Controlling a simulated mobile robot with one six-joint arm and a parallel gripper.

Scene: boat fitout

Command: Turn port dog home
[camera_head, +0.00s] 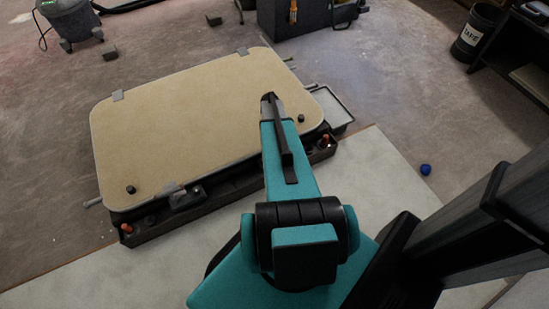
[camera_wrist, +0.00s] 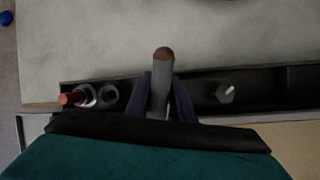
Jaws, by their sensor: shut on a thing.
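My gripper (camera_wrist: 160,93) is shut on a grey bar with a rounded brown tip (camera_wrist: 163,55), which looks like a dog handle. The bar stands between the two dark fingers, and its tip shows past them. Its lower end is hidden by the gripper. I cannot tell from markings which dog is the port one.
A grey knob with a white mark (camera_wrist: 226,92) is on the other side.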

